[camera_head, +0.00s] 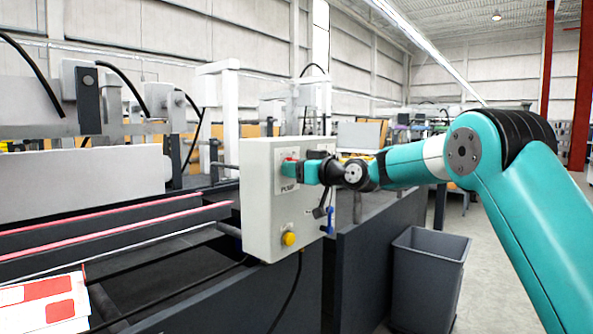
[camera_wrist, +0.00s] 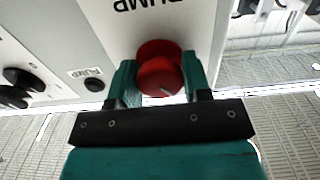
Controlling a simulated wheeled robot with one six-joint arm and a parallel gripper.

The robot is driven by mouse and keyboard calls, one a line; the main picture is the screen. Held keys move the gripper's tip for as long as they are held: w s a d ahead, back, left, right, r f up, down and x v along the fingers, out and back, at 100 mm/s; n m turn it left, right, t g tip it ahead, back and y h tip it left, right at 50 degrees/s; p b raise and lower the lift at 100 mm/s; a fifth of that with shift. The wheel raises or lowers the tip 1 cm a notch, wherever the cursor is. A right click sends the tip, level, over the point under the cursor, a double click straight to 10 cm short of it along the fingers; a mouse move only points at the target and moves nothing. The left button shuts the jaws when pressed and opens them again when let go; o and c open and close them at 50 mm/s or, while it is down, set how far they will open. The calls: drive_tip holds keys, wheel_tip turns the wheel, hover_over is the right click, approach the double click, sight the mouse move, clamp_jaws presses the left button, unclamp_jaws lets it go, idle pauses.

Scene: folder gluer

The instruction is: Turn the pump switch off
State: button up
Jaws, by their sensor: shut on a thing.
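The pump switch is a round red knob (camera_wrist: 159,72) on a white plate marked "PUMP", seen upside down in the wrist view. It also shows as a small bit of red (camera_head: 290,160) on the light grey control box (camera_head: 262,225) in the head view. My gripper (camera_wrist: 158,85) has one teal finger on each side of the knob and is shut on it. My gripper (camera_head: 287,170) hides most of the knob in the head view. Which setting this is, I cannot tell.
A yellow button (camera_head: 289,239) sits low on the box. Black knobs (camera_wrist: 20,82) and a small black button labelled "PUMP" (camera_wrist: 94,84) are on its adjoining face. A grey bin (camera_head: 428,280) stands on the floor at right. Dark rails with red strips (camera_head: 120,230) run to the left.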

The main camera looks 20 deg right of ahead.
drive_tip(key=o, duration=0.9)
drive_tip(key=b+v, duration=0.4)
drive_tip(key=v, duration=1.3)
drive_tip(key=shift+s+d, duration=0.15)
